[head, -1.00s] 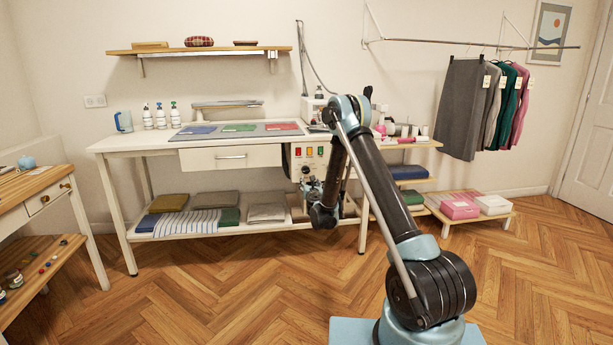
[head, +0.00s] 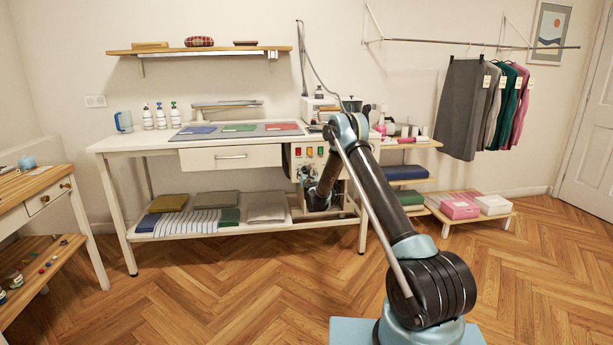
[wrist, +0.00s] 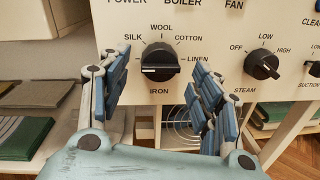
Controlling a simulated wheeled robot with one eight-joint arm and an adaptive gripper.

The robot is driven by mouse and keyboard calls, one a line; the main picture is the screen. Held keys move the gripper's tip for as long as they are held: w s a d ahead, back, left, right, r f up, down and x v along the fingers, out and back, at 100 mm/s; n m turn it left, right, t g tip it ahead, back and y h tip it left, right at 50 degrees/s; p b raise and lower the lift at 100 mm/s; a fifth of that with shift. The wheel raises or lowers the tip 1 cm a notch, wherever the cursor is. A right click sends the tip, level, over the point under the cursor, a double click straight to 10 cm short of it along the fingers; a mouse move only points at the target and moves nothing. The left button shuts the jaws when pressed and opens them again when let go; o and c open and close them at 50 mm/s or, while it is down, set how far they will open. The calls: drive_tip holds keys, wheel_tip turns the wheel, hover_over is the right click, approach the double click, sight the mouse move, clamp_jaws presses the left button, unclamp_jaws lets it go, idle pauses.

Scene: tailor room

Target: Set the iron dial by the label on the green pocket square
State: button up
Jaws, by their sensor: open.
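The iron dial (wrist: 160,62) is a round black knob on the white control panel (head: 308,155), marked SILK, WOOL, COTTON and LINEN. Its white line lies about level in the wrist view; which end is the pointer is hard to tell. My gripper (wrist: 161,68) is open, with one blue-padded finger on each side of the dial in the picture. The fingers look apart from the knob, and nothing is held. The green pocket square (head: 239,128) lies flat on the worktop between a blue square (head: 198,130) and a red square (head: 281,127). Its label is too small to read.
The steam dial (wrist: 262,64) sits right of the iron dial, with a suction knob (wrist: 314,68) at the picture's edge. Folded cloths (head: 228,216) lie on the shelf (head: 290,222) below. A drawer (head: 231,156) is left of the panel. The floor in front is clear.

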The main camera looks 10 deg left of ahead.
drive_tip(key=shift+x, duration=1.35)
drive_tip(key=c, duration=1.1)
drive_tip(key=shift+o, duration=0.2)
